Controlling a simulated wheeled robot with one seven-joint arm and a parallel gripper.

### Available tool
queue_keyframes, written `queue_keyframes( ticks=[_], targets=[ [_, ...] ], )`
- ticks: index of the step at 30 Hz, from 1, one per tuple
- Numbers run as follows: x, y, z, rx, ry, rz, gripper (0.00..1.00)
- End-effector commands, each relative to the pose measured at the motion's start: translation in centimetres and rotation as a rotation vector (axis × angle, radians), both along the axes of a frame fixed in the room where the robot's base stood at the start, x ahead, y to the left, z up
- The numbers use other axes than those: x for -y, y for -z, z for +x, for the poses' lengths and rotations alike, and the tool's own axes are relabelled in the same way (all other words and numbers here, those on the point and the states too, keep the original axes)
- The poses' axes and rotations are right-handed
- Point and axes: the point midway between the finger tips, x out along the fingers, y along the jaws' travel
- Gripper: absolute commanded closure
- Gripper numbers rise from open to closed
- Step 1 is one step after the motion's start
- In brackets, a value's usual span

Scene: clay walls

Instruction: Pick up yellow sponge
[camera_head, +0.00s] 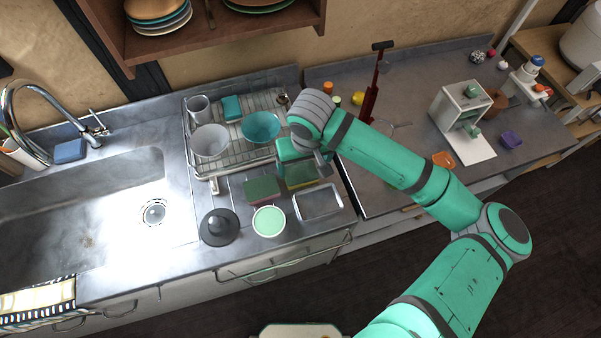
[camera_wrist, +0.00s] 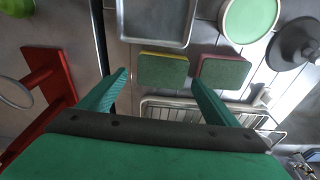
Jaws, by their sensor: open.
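The yellow sponge (camera_wrist: 162,70) has a dark green face with a yellow edge and lies flat on the counter. In the head view the yellow sponge (camera_head: 301,183) is partly covered by my wrist and gripper. In the wrist view my gripper (camera_wrist: 160,77) is open, with one finger on each side of the yellow sponge in the picture. Nothing is held, and whether the fingers are level with the sponge cannot be told. A similar sponge with a red edge (camera_wrist: 222,72) lies just to its right, near the right fingertip.
A metal tray (camera_head: 318,216), a pale green round dish (camera_head: 269,221) and a black lid (camera_head: 219,228) stand in front of the sponges. The wire dish rack (camera_head: 216,165) with bowls is behind. A red stand (camera_wrist: 62,84) is at the left in the wrist view.

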Motion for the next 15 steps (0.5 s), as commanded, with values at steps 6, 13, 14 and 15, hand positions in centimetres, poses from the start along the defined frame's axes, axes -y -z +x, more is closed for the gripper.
queue_keyframes(
  ticks=[6, 13, 14, 15],
  targets=[
    [-0.3, 1.4, 0.2, 0.0, -0.004, -0.001, 0.16],
    [-0.7, 4.5, 0.5, -0.001, -0.005, -0.001, 0.16],
    [-0.7, 4.9, 0.6, -0.001, -0.005, -0.001, 0.16],
    [-0.7, 5.2, 0.7, 0.0, -0.005, -0.001, 0.16]
  ],
)
